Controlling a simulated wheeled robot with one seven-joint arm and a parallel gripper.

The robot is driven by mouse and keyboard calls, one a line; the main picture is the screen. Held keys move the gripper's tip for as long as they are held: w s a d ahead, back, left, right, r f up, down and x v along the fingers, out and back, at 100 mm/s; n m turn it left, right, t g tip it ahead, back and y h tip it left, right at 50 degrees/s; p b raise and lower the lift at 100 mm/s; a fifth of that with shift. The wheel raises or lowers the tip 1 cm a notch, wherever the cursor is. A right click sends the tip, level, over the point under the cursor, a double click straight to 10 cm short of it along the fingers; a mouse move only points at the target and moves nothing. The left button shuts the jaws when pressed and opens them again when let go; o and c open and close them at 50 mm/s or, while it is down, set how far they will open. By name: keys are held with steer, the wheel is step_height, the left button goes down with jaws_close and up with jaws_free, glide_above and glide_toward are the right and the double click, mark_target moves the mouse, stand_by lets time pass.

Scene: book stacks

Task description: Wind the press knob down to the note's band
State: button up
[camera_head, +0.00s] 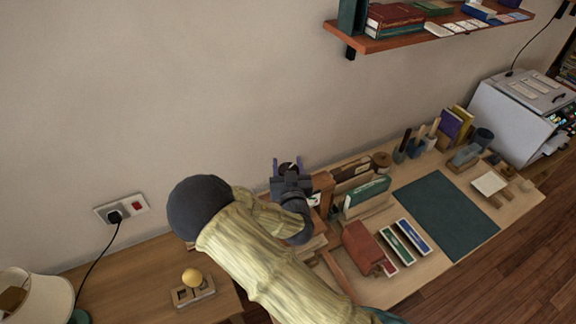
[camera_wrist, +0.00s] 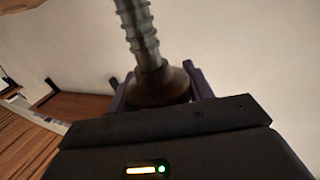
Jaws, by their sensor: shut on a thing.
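The press knob (camera_wrist: 165,88) is a dark brown rounded piece at the base of a grey threaded screw (camera_wrist: 137,30) in the wrist view. My gripper (camera_wrist: 160,84) has its two purple fingers on either side of the knob and is shut on it. In the head view my gripper (camera_head: 288,163) is near the wall, above the left end of the desk, with the dark knob top between its fingers. A small white patch (camera_head: 315,199) beside the wrist may be the note; its band cannot be made out. My arm hides most of the press.
A wall shelf (camera_head: 400,38) with books hangs above. A low table (camera_head: 130,275) with a lamp (camera_head: 35,295) stands at the left.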

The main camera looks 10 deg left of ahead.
steer(key=shift+f+m+h+b, duration=0.1)
steer(key=shift+m+h+b, duration=0.2)
steer(key=shift+b, duration=0.1)
steer(key=shift+m+t+h+b, duration=0.3)
steer(key=shift+m+h+b, duration=0.4)
steer(key=shift+h+b, duration=0.4)
steer(key=m+h, duration=0.1)
steer(key=m+h+b, duration=0.1)
steer(key=h, duration=0.1)
steer(key=m+h, duration=0.1)
steer(key=shift+d+h+b, duration=0.3)
steer(key=shift+b, duration=0.1)
steer(key=m+h, duration=0.2)
steer(key=h, duration=0.1)
steer(key=m+g+h, duration=0.1)
steer(key=shift+d+h+b, duration=0.25)
steer(key=shift+h+b, duration=0.05)
steer(key=shift+d+r+m+g+h, duration=0.15)
steer(key=shift+m+g+h, duration=0.7)
steer(key=shift+h, duration=0.4)
steer(key=shift+d+r+m+g+h, duration=0.1)
steer(key=shift+r+m+g+h, duration=0.05)
steer(key=shift+m+g+h, duration=0.9)
steer(key=shift+s+d+h, duration=0.1)
steer(key=shift+h, duration=0.2)
steer(key=o, duration=0.9)
steer(key=shift+o, duration=0.3)
steer(key=shift+f, duration=0.1)
